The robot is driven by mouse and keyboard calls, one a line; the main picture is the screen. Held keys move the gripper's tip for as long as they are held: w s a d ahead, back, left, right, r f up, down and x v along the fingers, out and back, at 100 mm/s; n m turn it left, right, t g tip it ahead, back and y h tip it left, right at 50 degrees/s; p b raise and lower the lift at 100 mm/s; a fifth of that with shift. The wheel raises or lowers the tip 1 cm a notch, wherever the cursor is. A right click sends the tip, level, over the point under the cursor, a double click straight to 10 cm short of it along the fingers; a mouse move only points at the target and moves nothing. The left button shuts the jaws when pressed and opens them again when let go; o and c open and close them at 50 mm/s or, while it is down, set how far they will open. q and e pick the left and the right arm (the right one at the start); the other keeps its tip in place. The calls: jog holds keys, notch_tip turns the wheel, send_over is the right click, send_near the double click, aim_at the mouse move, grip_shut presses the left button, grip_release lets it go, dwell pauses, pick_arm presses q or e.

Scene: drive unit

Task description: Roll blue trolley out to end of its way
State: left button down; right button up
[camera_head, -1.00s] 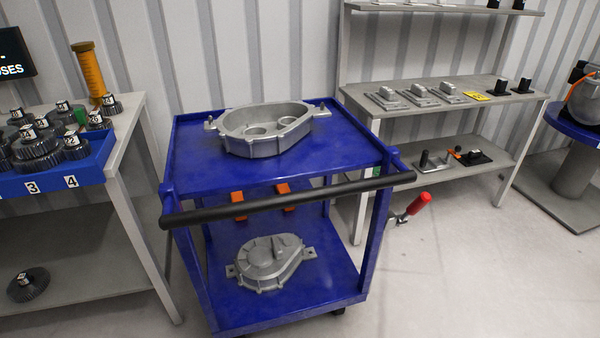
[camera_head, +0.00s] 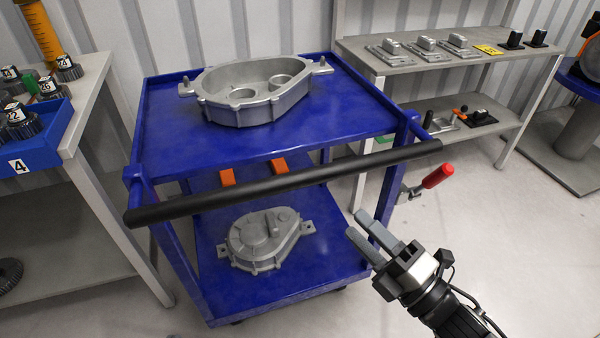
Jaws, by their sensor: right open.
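The blue trolley (camera_head: 260,160) stands in front of me between two workbenches. A black handle bar (camera_head: 290,183) runs across its near side. A grey metal housing (camera_head: 255,92) sits on the top shelf, and a grey cover (camera_head: 265,240) lies on the lower shelf. My right gripper (camera_head: 358,225) is open and empty. It shows in front of the trolley's right side, below and apart from the handle bar in the picture. My left gripper is not in view.
A bench with gears and a blue tray (camera_head: 35,140) stands close at the left. A grey shelf bench (camera_head: 400,62) with several parts stands at the right. A red-handled lever (camera_head: 437,176) shows beside the trolley's right post. Floor is clear at the lower right.

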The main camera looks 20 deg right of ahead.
aim_at(302, 170)
jog(key=p+x, duration=0.1)
jog(key=x, duration=1.4)
jog(key=shift+w, duration=0.2)
jog(key=shift+a, duration=0.1)
grip_shut()
dwell(0.6)
